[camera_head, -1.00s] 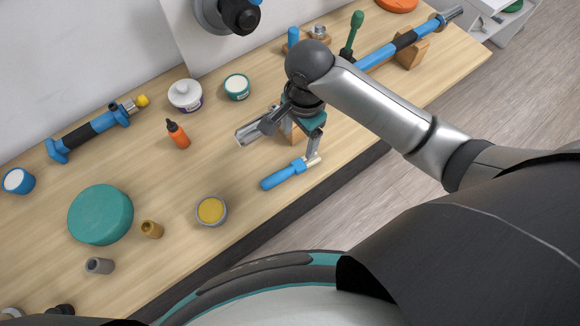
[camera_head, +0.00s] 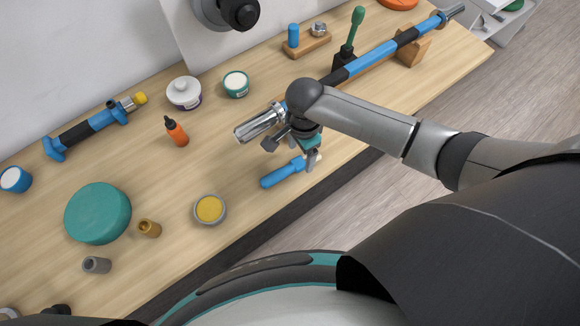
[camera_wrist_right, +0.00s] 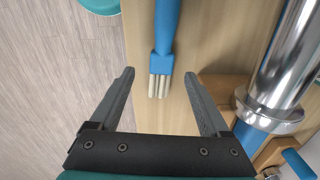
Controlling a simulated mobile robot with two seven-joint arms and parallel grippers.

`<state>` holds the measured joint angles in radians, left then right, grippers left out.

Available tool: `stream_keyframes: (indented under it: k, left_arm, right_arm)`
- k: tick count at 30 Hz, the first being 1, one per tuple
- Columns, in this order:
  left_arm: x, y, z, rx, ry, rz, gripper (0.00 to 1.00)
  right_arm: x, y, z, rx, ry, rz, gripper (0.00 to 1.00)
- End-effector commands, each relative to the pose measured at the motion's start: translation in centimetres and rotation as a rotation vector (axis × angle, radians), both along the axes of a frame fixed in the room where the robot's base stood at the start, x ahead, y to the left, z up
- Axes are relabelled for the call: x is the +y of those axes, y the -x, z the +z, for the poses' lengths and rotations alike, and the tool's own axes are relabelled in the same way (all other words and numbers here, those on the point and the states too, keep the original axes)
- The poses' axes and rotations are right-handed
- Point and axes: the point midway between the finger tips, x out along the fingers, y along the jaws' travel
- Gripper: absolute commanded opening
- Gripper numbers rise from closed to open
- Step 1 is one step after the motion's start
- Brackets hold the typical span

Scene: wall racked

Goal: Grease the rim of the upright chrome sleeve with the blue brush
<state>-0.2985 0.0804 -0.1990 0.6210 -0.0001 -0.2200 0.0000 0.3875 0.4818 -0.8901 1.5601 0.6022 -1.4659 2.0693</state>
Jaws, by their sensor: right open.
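The blue brush (camera_head: 281,176) lies on the bench near its front edge, with pale bristles pointing right. In the right wrist view the blue brush (camera_wrist_right: 165,35) has its bristles between my spread fingers, with a gap on each side. My right gripper (camera_head: 304,160) is open, low over the bristle end. In the wrist view the right gripper (camera_wrist_right: 160,74) holds nothing. A small grey metallic sleeve (camera_head: 97,265) stands upright at the lower left of the bench, apart from the gripper. A round tin of yellow grease (camera_head: 209,209) stands left of the brush. My left gripper is out of view.
A long blue strut (camera_head: 375,59) with a chrome end (camera_head: 260,123) lies close behind the gripper. The bench between tin and strut is clear.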

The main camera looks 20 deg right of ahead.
Motion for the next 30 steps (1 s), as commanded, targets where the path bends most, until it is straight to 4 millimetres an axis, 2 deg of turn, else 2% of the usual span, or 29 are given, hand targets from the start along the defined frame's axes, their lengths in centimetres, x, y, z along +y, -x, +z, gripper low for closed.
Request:
stream_keyframes:
  k: [9,19,30]
  left_arm:
    - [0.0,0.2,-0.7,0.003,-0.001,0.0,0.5]
    - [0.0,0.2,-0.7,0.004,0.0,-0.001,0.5]
    - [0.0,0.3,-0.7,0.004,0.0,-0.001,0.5]
  right_arm:
    - [-0.1,-0.2,-3.9,0.001,0.0,0.0,0.8]
    - [-0.1,-0.3,-4.3,0.0,0.0,0.0,0.8]
    - [-0.1,-0.3,-4.3,0.0,0.0,0.0,0.38]
